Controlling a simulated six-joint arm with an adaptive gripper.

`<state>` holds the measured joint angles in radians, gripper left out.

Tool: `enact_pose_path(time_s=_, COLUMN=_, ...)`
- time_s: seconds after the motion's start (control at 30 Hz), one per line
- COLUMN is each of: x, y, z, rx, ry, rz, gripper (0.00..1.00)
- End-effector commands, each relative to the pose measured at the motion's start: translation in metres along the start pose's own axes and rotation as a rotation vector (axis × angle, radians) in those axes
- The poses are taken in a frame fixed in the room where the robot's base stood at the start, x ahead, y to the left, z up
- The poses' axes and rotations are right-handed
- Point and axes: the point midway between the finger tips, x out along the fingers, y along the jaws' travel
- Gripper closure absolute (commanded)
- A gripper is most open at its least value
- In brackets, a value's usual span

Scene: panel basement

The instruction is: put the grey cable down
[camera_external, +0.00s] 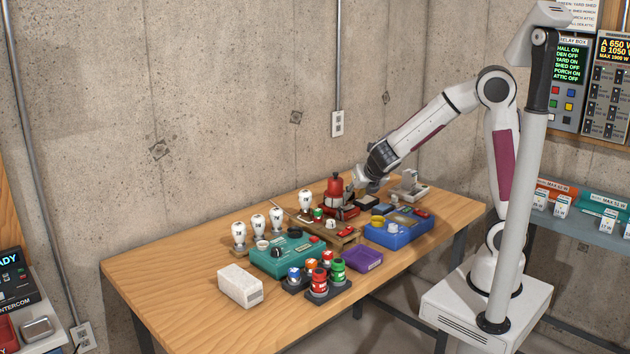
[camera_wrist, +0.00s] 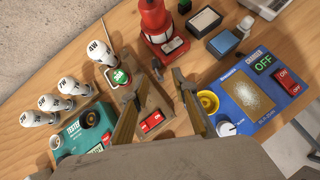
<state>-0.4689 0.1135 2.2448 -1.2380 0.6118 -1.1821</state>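I cannot make out a grey cable in either view. My gripper (camera_external: 362,182) is over the back right part of the wooden table, close to a red lamp-like device (camera_external: 335,190). In the wrist view my gripper (camera_wrist: 156,84) has its two fingers wide apart, with no held object visible between them. They are above a wooden board (camera_wrist: 152,100) with a red ON switch (camera_wrist: 151,121). The blue charger box (camera_wrist: 270,108) is right of the fingers, with a yellow ring (camera_wrist: 208,101), a white knob (camera_wrist: 225,128) and an OFF display. Contact with the board cannot be told.
Several white bulbs (camera_external: 306,199) stand along the back left. The table's left end (camera_external: 150,275) is clear.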

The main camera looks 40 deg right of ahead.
Motion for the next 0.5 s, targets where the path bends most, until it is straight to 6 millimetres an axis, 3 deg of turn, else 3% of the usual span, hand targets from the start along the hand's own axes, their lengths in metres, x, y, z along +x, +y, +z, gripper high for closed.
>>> enact_pose_path(time_s=0.23, x=-0.024, y=-0.048, z=0.014, rx=0.358, ry=0.015, rz=-0.058, gripper=0.72)
enact_pose_path(time_s=0.5, x=-0.06, y=-0.11, z=0.013, rx=0.893, ry=0.047, rz=-0.14, gripper=0.72)
